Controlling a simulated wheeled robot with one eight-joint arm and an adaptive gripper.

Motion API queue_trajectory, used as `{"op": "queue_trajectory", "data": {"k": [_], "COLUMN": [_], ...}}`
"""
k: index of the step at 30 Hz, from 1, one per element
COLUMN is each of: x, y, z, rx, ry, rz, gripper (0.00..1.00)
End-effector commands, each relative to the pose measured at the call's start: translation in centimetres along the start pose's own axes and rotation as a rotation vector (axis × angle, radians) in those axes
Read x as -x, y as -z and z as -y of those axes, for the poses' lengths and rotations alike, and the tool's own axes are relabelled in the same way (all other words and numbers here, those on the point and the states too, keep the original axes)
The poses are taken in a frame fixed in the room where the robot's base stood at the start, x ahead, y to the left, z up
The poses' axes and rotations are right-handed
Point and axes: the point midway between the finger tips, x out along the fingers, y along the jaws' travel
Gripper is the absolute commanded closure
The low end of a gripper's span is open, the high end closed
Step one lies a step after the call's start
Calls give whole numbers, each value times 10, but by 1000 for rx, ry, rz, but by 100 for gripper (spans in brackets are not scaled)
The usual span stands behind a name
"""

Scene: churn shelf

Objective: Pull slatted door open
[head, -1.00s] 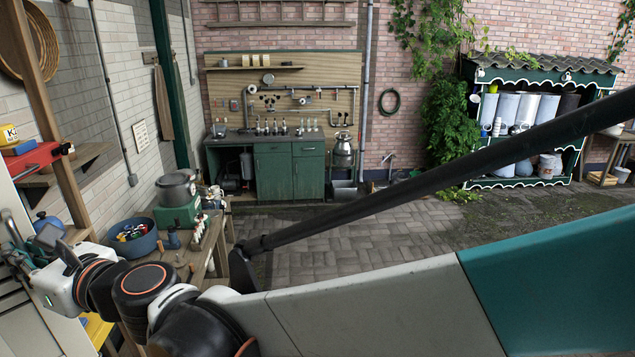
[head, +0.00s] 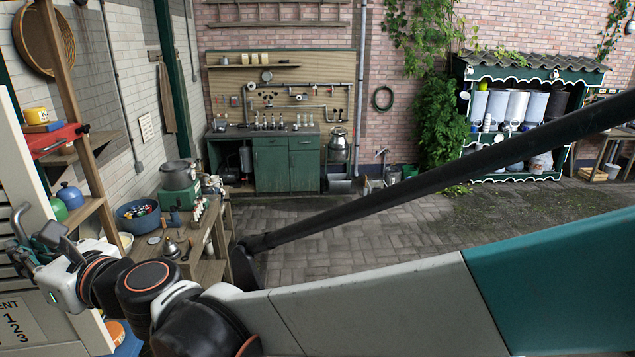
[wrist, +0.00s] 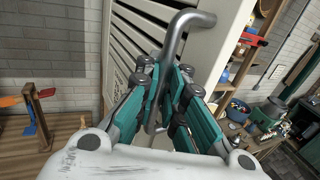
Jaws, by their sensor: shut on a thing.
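The slatted door is a cream panel with dark slots; it fills the upper middle of the wrist view (wrist: 135,28) and shows at the left edge of the head view (head: 62,325). Its grey bent bar handle (wrist: 188,22) stands out from the door face; its top also shows in the head view (head: 18,215). My gripper (wrist: 165,105) has its teal fingers on both sides of the handle's lower part and is shut on it. The gripper also shows at lower left in the head view (head: 38,250). The fingers hide part of the handle, and the door's hinge side is not clear.
Beside the door's edge stands an open wooden shelf with a red box (head: 55,138), a blue kettle (head: 70,195) and a green round pot (head: 57,210). A low bench with a blue tub (head: 138,216) is close behind my arm. The paved floor (head: 330,225) is open.

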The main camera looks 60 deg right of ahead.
Motion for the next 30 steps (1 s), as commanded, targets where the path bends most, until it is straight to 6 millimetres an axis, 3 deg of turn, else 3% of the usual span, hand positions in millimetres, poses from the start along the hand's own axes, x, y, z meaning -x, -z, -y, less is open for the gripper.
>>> {"op": "queue_trajectory", "data": {"k": [15, 17, 18, 30], "x": [1, 1, 1, 3], "y": [2, 2, 2, 0], "z": [4, 4, 4, 4], "rx": [4, 4, 3, 1], "ry": [9, 9, 9, 7], "rz": [-1, -1, 0, 0], "gripper": [100, 84, 83, 83]}}
